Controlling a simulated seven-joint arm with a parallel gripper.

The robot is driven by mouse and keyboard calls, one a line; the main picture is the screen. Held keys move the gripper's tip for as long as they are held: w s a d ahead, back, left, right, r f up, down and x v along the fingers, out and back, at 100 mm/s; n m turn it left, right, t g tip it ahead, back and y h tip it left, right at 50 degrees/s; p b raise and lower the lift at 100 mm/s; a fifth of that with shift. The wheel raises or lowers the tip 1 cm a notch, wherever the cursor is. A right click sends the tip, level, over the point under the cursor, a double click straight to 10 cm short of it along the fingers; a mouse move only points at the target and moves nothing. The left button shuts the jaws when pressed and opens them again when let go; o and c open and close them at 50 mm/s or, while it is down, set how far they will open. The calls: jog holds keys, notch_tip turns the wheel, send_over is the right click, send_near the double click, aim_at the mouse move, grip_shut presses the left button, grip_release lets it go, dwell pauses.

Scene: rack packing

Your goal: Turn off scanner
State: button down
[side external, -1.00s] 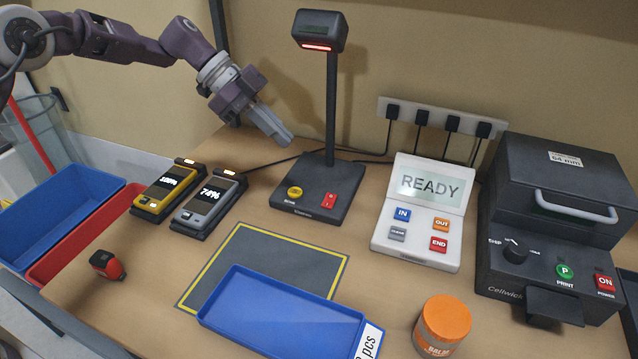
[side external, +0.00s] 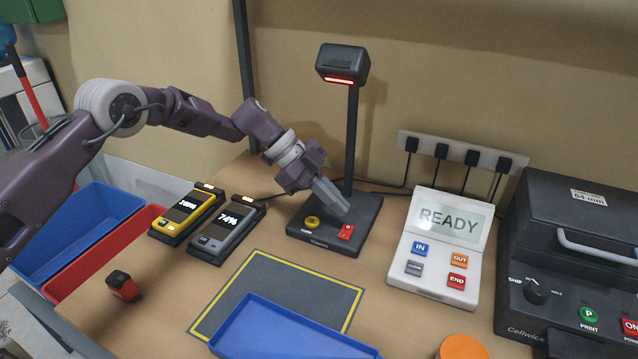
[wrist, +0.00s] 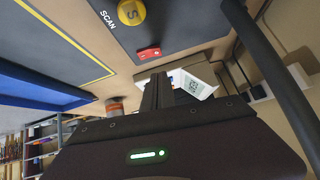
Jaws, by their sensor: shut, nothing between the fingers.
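The scanner (side external: 343,65) is a dark head on a post, with a red light bar lit on its front. Its black base (side external: 325,243) carries a yellow round button (side external: 312,222) and a red rocker switch (side external: 346,231). In the wrist view the yellow button (wrist: 131,11) and the red switch (wrist: 148,53) show near the top. My gripper (side external: 343,208) is shut and empty, its fingertips just above the base, close behind the red switch. I cannot tell whether the tips touch anything. In the wrist view the closed fingers (wrist: 158,92) point past the switch.
Two handheld devices in chargers (side external: 187,213) stand left of the base. A white READY panel (side external: 436,250) and a dark printer (side external: 570,250) stand to the right. A blue tray (side external: 290,330) and a yellow-edged mat (side external: 275,290) lie in front. Cables run behind the post.

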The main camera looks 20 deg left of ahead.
aim_at(349, 228)
jog(key=f, duration=0.3)
jog(key=shift+w+f, duration=0.2)
jog(key=shift+f, duration=0.2)
jog(key=shift+f, duration=0.1)
